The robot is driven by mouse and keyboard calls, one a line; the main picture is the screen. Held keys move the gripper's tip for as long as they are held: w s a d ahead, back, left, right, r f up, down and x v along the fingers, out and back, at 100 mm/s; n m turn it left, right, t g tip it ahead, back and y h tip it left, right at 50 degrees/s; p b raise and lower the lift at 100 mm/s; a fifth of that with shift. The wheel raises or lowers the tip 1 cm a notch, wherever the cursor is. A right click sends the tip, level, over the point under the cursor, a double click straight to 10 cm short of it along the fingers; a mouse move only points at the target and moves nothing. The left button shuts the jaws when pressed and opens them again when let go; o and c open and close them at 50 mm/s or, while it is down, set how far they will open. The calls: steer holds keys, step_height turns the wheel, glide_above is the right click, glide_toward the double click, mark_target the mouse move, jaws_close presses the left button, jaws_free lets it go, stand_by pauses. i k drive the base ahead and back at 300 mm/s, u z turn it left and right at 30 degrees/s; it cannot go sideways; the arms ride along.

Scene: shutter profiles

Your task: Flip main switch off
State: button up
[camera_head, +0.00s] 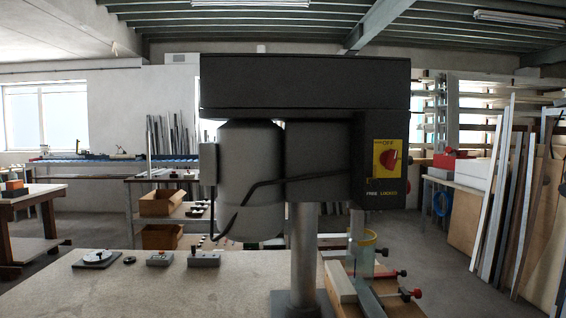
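The main switch (389,157) is a red rotary knob on a yellow plate, on the right side of a dark machine head (305,85). Small dark lettering shows along the top of the plate, part of which looks like "OFF". The knob sits tilted on the plate, but I cannot tell its exact setting. Nothing covers the switch. My gripper is not in view.
The machine stands on a grey column (303,250) on a speckled worktable (225,285). A clear cylindrical guard (364,250) and red-knobbed clamps (410,293) are below the switch. Small boxes with knobs (204,259) lie on the table's left. Open floor lies to the right.

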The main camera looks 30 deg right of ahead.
mark_target(388, 158)
steer(key=z, duration=0.25)
steer(key=k, duration=0.1)
steer(key=z, duration=0.7)
